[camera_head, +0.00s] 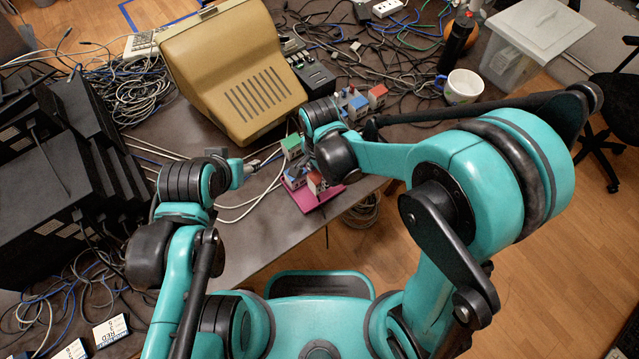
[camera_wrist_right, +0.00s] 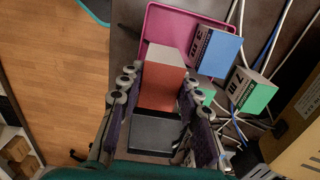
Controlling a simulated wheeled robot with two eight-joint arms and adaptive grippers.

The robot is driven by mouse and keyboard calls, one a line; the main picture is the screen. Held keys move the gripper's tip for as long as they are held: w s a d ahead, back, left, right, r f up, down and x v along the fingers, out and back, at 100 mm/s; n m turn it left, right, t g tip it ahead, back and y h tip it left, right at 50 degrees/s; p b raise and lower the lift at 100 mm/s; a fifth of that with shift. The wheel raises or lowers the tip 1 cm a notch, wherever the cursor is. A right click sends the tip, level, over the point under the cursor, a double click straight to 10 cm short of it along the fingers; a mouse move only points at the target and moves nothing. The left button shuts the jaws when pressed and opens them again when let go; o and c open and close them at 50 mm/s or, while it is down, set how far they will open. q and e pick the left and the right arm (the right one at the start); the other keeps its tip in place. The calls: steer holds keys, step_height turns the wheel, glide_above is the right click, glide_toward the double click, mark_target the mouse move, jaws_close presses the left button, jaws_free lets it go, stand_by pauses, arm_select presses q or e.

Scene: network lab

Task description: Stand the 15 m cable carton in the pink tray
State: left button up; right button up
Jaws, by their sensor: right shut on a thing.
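The pink tray (camera_head: 303,202) lies near the table's front edge and shows at the top of the wrist view (camera_wrist_right: 165,24). My right gripper (camera_head: 318,168) is over it, its fingers (camera_wrist_right: 158,82) shut on the sides of a red carton (camera_wrist_right: 160,88), also visible in the head view (camera_head: 316,184). No length mark is readable on this carton. It overlaps the tray's near part in the wrist view; I cannot tell whether it touches the floor. A blue-topped carton (camera_wrist_right: 222,52) stands at the tray. My left gripper (camera_head: 248,168) is left of the tray, its jaws unclear.
A green-topped carton (camera_wrist_right: 254,92) marked 7 m stands beside the tray, near the beige monitor (camera_head: 235,75). More cartons (camera_head: 358,106) stand behind my right gripper. White cables (camera_head: 240,205) run left of the tray. A white cup (camera_head: 463,87) stands at right.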

steer(key=shift+f+b, duration=0.9)
steer(key=shift+f, duration=1.05)
steer(key=shift+f, duration=0.2)
steer(key=o, duration=1)
steer(key=shift+c, duration=0.2)
